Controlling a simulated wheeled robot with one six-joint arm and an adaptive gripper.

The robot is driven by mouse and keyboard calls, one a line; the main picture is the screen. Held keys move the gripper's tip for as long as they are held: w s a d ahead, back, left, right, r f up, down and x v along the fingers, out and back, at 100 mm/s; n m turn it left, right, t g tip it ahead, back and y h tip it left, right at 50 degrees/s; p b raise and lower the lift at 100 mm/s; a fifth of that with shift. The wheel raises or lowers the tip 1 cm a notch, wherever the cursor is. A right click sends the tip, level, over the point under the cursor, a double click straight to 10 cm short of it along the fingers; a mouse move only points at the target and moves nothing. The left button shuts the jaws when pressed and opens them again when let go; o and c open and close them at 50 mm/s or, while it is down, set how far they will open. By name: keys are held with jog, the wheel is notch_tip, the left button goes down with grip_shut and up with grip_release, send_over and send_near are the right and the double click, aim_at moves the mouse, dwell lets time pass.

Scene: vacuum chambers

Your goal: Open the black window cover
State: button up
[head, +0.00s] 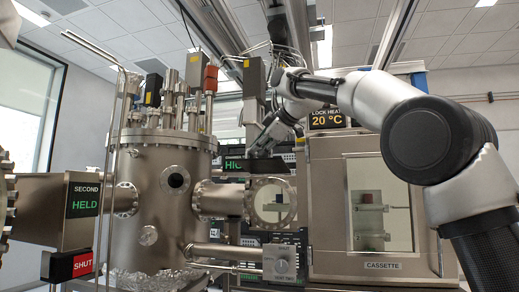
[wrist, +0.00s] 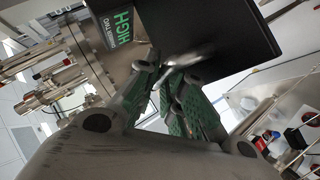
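The black window cover (head: 267,166) shows in the head view as a dark, nearly edge-on piece just above the round window (head: 272,204). The window's glass shows uncovered below it. In the wrist view a large black panel (wrist: 225,30), which looks like the cover, fills the top middle. My gripper (head: 262,146) reaches down to the cover from above; its green-padded fingers (wrist: 170,80) point at the panel. A thin silver piece (wrist: 192,57), perhaps a handle, lies at the fingertips. A narrow gap shows between the fingers; I cannot tell whether they grip it.
A steel chamber (head: 160,185) with pipes stands left of the window. The cassette box (head: 350,220) with a glass door stands close on the right, under a 20 °C display (head: 328,120). A control box with a knob (head: 281,264) sits below the window.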

jog(key=o, duration=0.4)
jog(key=shift+w+d+f, duration=0.15)
jog(key=shift+w+f, duration=0.05)
jog(key=shift+w, duration=0.05)
jog(key=shift+s, duration=0.1)
jog(key=shift+s+r, duration=0.15)
jog(key=shift+r, duration=0.05)
jog(key=v, duration=1.1)
jog(key=shift+d, duration=0.3)
jog(key=shift+s, duration=0.1)
